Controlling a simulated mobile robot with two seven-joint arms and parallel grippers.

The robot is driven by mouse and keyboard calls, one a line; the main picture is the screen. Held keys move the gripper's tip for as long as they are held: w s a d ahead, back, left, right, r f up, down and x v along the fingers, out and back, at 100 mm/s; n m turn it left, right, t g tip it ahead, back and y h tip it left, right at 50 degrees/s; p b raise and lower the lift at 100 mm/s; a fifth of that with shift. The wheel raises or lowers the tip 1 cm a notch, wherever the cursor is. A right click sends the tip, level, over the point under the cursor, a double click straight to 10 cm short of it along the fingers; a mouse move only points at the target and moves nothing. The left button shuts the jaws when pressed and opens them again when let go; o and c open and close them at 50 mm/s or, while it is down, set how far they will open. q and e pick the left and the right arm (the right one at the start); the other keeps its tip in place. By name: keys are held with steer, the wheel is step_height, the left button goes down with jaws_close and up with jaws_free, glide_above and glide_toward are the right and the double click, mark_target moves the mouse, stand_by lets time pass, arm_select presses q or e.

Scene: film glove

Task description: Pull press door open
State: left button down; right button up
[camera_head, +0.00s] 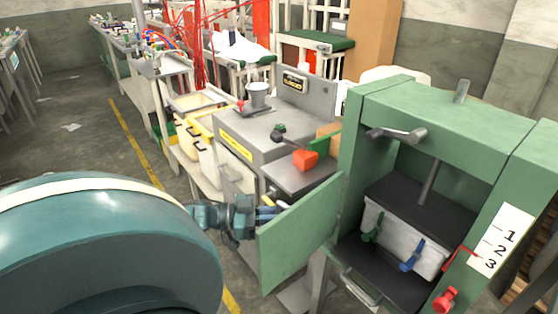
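The green press (460,135) stands at the right with its front open to view. Its flat green door (300,238) is swung outward from the press's left side. My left gripper (268,208) is at the door's outer upper-left corner. Its fingertips are partly hidden, and I cannot tell whether they are closed on the door or only beside it. Inside the press, a white box (398,230) with a green and a blue clamp sits between dark plates. My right gripper is not in view.
A grey machine (262,135) with an orange block (305,159) stands behind the door. My large teal arm link fills the lower left. A metal handle (360,290) and red knob (445,299) are at the press's lower front. Open floor with a yellow line lies left.

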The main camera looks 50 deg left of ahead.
arm_select(q)
steer(key=shift+w+r, duration=0.1)
steer(key=c, duration=1.5)
jaws_free()
steer(key=p+v, duration=0.2)
steer(key=v, duration=1.1)
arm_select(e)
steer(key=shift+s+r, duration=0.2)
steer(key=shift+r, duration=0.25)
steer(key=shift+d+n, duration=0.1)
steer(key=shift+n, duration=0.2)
arm_select(q)
steer(key=shift+s, duration=0.2)
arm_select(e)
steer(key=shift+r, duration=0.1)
